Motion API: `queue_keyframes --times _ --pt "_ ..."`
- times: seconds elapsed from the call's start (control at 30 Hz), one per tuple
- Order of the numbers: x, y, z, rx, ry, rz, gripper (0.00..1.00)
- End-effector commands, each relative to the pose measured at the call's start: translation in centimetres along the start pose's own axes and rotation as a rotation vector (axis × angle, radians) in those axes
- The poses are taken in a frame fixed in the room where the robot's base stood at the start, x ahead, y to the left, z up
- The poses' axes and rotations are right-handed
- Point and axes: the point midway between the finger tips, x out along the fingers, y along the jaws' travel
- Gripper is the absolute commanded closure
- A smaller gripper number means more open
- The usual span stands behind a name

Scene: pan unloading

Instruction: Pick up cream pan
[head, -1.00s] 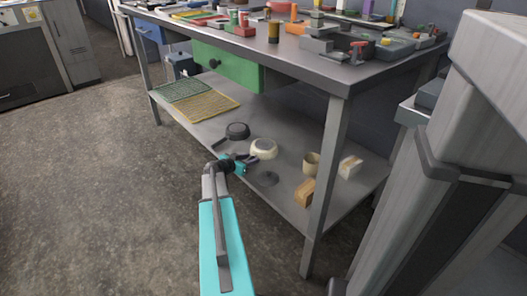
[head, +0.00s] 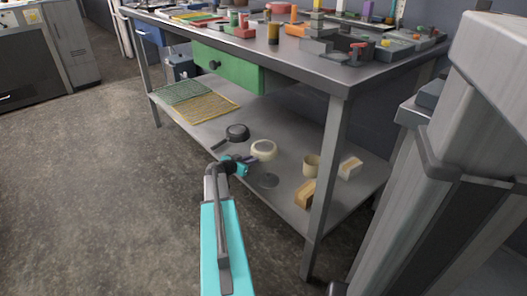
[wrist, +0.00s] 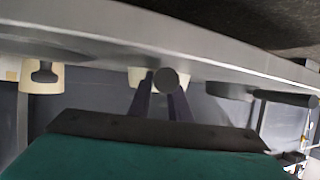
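The cream pan (head: 264,149) sits on the lower shelf of the metal bench, right of the dark pan (head: 237,132). My gripper (head: 251,159) is low at the shelf's front edge, just in front of the cream pan. In the wrist view, which looks upside down, the two dark fingers (wrist: 160,90) stand apart. A dark round end, apparently the cream pan's handle, shows between them and overlaps the right finger. Part of the cream pan (wrist: 140,77) shows behind. I cannot tell whether the fingers touch the handle.
A dark flat disc (head: 268,181) lies close to the right of my gripper. A cream mug (head: 311,165), a tan block (head: 305,193) and a white-topped block (head: 350,168) stand farther right. A bench leg (head: 328,180) and the tabletop above limit room. Wire racks (head: 207,105) lie left.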

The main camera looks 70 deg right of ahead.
Motion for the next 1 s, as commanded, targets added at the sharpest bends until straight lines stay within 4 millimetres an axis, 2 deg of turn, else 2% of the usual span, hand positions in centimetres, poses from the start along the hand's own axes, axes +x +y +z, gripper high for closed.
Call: queue_keyframes --times 0.37,0.67,0.77,1.0 --pt "-0.1 0.0 -0.2 0.000 0.001 0.001 1.00" --pt "-1.0 0.0 -2.5 0.000 0.002 0.000 1.00" --pt "-1.6 0.0 -3.9 0.000 0.002 0.000 1.00" --pt "-5.5 0.6 -2.3 -0.002 0.000 -0.001 1.00"
